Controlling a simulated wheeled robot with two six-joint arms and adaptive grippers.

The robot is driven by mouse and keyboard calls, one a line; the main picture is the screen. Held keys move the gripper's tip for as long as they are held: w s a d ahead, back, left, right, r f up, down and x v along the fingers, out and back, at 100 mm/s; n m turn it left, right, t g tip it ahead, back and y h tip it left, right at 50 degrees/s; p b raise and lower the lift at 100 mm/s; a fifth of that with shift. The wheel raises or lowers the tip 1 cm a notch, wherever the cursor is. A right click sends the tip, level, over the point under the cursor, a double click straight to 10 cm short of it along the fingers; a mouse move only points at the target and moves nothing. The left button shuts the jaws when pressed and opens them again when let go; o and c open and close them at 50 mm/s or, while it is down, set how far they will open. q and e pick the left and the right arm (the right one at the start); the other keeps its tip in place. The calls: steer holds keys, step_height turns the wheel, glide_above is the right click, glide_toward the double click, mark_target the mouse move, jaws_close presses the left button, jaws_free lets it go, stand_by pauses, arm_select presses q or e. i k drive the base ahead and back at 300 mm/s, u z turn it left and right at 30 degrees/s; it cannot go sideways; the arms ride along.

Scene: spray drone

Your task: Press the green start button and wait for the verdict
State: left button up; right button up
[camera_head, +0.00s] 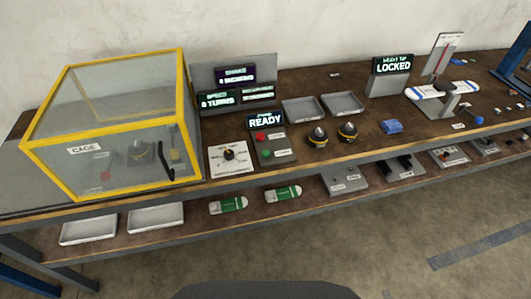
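The green start button (266,153) sits on a small grey control panel (282,153) near the middle of the bench, below a red button (261,136). A small display (265,119) behind the panel reads READY. Nothing touches the green button. Neither my left nor my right gripper is in view.
A yellow-framed cage (110,122) stands at the left of the bench (225,118). A white dial plate (230,159) lies left of the panel. Two dark domed units (317,136) (347,131) stand to its right. A display (394,65) reads LOCKED.

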mark_target(266, 154)
steer(key=z, duration=2)
steer(key=i, duration=2.45)
steer(key=u, duration=3.5)
